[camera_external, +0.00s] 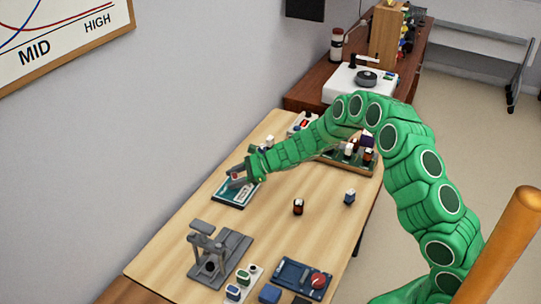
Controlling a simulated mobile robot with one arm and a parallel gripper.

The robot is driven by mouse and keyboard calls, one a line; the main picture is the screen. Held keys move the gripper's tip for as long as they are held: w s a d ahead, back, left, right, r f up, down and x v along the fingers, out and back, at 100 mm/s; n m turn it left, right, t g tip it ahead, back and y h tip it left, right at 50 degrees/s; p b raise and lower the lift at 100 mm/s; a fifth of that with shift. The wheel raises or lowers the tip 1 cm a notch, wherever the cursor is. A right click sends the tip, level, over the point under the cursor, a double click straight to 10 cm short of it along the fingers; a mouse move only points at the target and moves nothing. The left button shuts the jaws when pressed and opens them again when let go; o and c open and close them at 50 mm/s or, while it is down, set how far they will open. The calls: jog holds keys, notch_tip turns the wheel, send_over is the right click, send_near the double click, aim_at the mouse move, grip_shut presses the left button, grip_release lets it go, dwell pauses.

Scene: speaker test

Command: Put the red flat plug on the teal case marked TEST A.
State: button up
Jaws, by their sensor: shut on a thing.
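My gripper (237,177) is at the left side of the table, shut on a small reddish piece (236,174) that shows between its fingers. It looks like the red plug, but it is too small to make out its shape. The teal case (222,199) lies flat on the table directly below my gripper. A pale label area shows on it, but I cannot read the marking. The gripper covers part of the case, and I cannot tell whether the held piece touches it.
A grey stand (212,252) and a blue tray with a red round part (303,278) are at the near end. Small dark (298,207) and blue (349,197) pieces stand mid-table. A rack of small parts (366,163) is behind. The table (262,225) between is clear.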

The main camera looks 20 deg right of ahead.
jog(key=shift+f, duration=0.55)
jog(key=shift+f, duration=0.15)
jog(key=o, duration=1.1)
jog(key=shift+c, duration=0.2)
jog(key=shift+s+d+r, duration=0.1)
jog(key=shift+d+r, duration=0.3)
jog(key=v, duration=1.1)
